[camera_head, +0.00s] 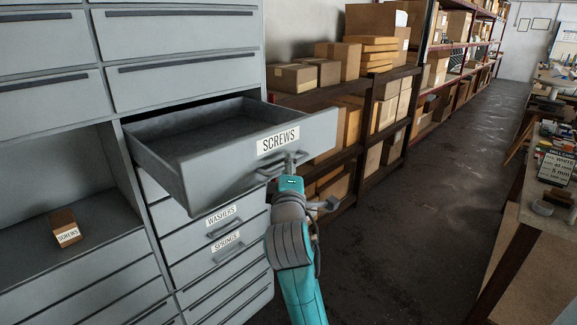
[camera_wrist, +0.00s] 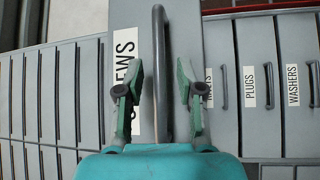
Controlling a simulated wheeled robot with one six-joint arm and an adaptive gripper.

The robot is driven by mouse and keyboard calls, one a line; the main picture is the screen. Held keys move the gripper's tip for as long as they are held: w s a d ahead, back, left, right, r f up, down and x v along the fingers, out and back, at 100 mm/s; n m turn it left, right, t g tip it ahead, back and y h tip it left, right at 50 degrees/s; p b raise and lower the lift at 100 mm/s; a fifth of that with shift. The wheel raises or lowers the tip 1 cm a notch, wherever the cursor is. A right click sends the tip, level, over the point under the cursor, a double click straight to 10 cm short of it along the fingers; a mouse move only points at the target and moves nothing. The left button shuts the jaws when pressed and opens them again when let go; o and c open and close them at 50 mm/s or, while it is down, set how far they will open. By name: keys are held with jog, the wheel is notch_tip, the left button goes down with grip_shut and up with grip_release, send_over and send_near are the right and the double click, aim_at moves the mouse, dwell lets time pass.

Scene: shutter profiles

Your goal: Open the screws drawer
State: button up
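The screws drawer (camera_head: 205,165) is pulled well out of the grey cabinet, and its visible inside is empty. Its front carries a SCREWS label, which is partly covered in the wrist view (camera_wrist: 125,60). My gripper (camera_head: 291,170) is at the drawer's handle (camera_wrist: 159,60). In the wrist view, the fingers of my gripper (camera_wrist: 160,85) stand on either side of the handle, with gaps showing between them and the bar. The fingers look open. In the head view, my wrist hides part of the handle.
A small brown box labelled SCREWS (camera_head: 65,227) sits in an open bay of the cabinet at left. Shelves with cardboard boxes (camera_head: 330,68) stand behind. The floor (camera_head: 430,210) at right is clear, with a workbench beyond.

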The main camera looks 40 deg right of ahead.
jog(key=v, duration=1.1)
jog(key=shift+s+a, duration=0.15)
jog(key=shift+s, duration=0.1)
jog(key=shift+f, duration=0.15)
jog(key=s+a+f+t+y, duration=0.1)
jog(key=s+a+f+y, duration=0.25)
jog(key=f, duration=0.45)
jog(key=s+a+f+t+y, duration=0.1)
jog(key=s+a+f+y, duration=0.2)
jog(key=a+f, duration=0.3)
jog(key=s+a+f+y, duration=0.3)
jog(key=s+f, duration=0.1)
jog(key=f, duration=0.5)
jog(key=s+a+f+m+y, duration=0.2)
jog(key=s+m, duration=0.1)
jog(key=s, duration=0.8)
jog(key=s+a+f+m+g+y, duration=0.1)
jog(key=s+a+f+m+y, duration=0.1)
jog(key=s, duration=1)
jog(key=a+f+m, duration=0.1)
jog(key=m, duration=0.1)
jog(key=shift+s+a+f+m, duration=0.3)
jog(key=shift+s, duration=0.05)
